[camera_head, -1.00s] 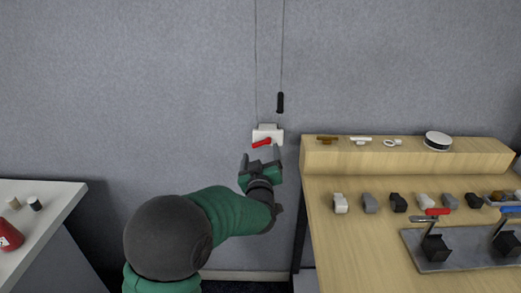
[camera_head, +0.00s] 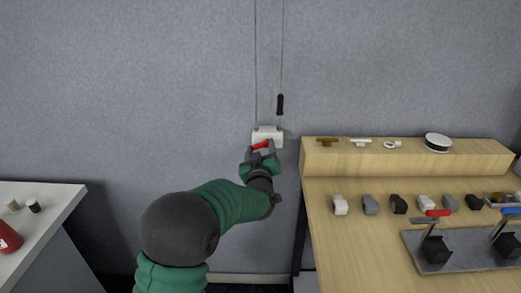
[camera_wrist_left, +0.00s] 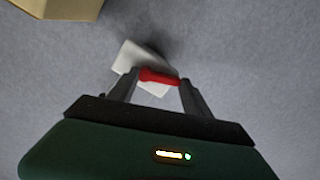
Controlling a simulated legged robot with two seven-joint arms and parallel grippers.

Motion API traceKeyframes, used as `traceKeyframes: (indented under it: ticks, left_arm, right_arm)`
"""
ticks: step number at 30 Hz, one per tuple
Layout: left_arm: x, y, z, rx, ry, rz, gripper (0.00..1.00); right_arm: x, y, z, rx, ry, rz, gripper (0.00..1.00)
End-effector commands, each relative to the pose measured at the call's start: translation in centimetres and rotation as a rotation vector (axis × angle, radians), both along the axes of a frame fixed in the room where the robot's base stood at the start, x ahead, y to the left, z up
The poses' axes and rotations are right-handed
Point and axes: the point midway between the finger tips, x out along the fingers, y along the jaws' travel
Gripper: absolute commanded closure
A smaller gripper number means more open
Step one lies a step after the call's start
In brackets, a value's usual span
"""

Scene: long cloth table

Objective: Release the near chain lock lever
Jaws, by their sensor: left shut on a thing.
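The chain lock is a white block (camera_head: 268,132) on the grey wall, with a red lever (camera_head: 261,146) at its lower front. My left gripper (camera_head: 260,151) is at the lever, its fingers on either side of it. In the left wrist view the left gripper (camera_wrist_left: 158,80) is shut on the red lever (camera_wrist_left: 159,76), one finger at each end of the red part. The white block (camera_wrist_left: 140,62) shows behind the lever there, partly hidden by it. My right gripper is in neither view.
Two thin chains (camera_head: 256,70) run up the wall above the block, and a black handle (camera_head: 280,104) hangs on the right one. A wooden table (camera_head: 360,240) with small parts and levers stands close on the right. A white table (camera_head: 50,200) stands at the left.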

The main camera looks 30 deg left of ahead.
Motion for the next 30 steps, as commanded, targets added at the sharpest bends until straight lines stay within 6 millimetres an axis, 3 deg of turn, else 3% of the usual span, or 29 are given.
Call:
traceKeyframes:
  ticks: [8, 17, 18, 22, 30]
  left_arm:
    - [0.0, 0.0, 0.8, 0.154, 0.096, -0.001, 0.83]
    - [0.0, 0.1, 0.6, 0.198, 0.119, 0.002, 0.83]
    - [0.0, 0.1, 0.6, 0.198, 0.119, 0.002, 0.39]
    - [0.0, 0.1, 0.6, 0.197, 0.119, 0.001, 0.22]
    - [0.0, 0.1, 0.6, 0.196, 0.119, 0.001, 0.21]
  right_arm:
    - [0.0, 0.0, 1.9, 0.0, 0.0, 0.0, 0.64]
    - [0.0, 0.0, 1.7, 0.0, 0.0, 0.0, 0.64]
    - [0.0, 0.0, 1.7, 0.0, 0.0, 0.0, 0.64]
    - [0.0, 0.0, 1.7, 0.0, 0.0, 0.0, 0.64]
    - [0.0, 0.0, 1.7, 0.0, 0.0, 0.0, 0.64]
